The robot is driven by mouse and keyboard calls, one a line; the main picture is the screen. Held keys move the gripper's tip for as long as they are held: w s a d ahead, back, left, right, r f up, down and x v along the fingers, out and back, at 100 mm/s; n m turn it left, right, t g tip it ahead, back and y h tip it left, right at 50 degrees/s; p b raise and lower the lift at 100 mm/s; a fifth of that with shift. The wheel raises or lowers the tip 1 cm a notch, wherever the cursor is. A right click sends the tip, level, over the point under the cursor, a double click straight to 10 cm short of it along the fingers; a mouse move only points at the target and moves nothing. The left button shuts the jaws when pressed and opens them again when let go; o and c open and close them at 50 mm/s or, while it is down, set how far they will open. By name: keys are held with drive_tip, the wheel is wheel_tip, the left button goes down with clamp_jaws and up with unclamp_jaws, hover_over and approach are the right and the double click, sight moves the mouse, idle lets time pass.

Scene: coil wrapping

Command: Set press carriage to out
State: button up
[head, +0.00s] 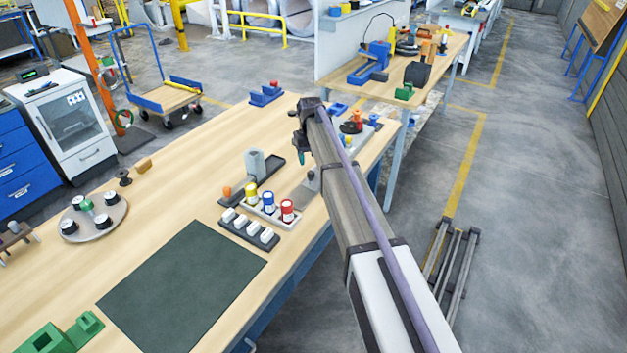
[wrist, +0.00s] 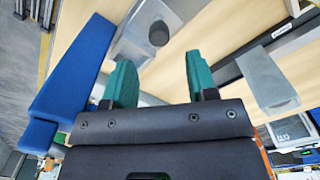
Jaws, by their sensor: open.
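My gripper (wrist: 161,76) is open, with its two teal fingers apart and nothing held between them. In the head view my gripper (head: 301,155) hangs over the right part of the wooden bench. Beyond the fingertips in the wrist view is a grey block with a dark round knob or hole (wrist: 158,33); I see no contact with it. A grey upright block (head: 255,163) stands by a dark rail or tray (head: 270,168); a grey block (wrist: 268,85) on a dark rail also shows at the right of the wrist view. I cannot tell which part is the press carriage.
A blue block (wrist: 82,65) is close on the left in the wrist view. A tray with yellow, blue and red spools (head: 268,203) and a rack of white pieces (head: 249,230) stand nearby. A dark green mat (head: 185,290) lies bare. My arm hides part of the bench.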

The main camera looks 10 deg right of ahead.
sight(311, 171)
wheel_tip(311, 171, down, 7)
drive_tip(key=b, duration=0.5)
drive_tip(key=shift+r, duration=0.25)
clamp_jaws()
